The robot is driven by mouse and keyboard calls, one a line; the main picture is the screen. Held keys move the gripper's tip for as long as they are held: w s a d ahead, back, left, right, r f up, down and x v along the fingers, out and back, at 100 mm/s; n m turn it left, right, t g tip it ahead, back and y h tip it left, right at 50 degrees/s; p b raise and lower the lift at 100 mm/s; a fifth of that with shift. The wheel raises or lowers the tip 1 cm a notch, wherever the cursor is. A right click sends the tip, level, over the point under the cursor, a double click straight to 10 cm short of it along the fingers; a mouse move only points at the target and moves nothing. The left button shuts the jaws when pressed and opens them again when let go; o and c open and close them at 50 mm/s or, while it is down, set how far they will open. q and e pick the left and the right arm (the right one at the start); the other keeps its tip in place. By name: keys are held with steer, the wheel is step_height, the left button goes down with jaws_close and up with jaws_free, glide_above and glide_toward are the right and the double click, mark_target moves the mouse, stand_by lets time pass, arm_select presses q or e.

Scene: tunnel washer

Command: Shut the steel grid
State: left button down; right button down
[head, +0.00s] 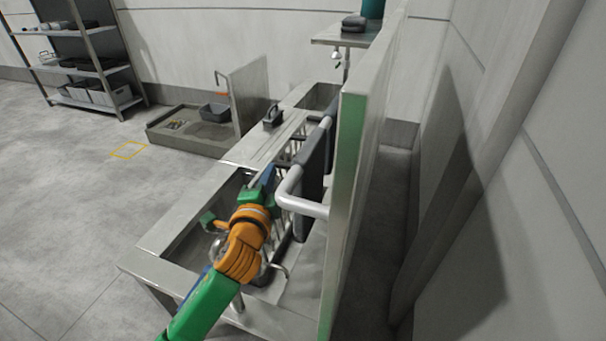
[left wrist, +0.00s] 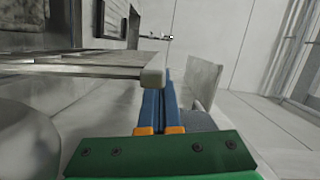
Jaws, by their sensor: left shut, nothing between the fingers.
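The steel grid (head: 286,218) shows in the head view as a row of thin upright bars along the right side of the steel basin bench, standing raised. Its lower part is partly hidden by my left arm. My left gripper (head: 268,180) is over the bench, close to the bars and left of a thick pale curved handle rail (head: 300,206). In the left wrist view its blue fingers (left wrist: 160,105) are together with nothing between them. A flat metal edge with a grey end block (left wrist: 152,77) lies just left of the fingers; I cannot tell whether they touch. My right gripper is out of view.
A tall panel with a green edge (head: 348,150) stands right of the bench, near the wall. Dark padded panels (head: 312,165) hang beside the bars. A low tray with a grey tub (head: 214,112) and a shelf rack (head: 85,65) stand behind. The left floor is clear.

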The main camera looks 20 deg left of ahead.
arm_select(q)
steer(key=shift+a+f, duration=0.1)
steer(key=shift+a, duration=0.3)
steer(key=shift+s, duration=0.1)
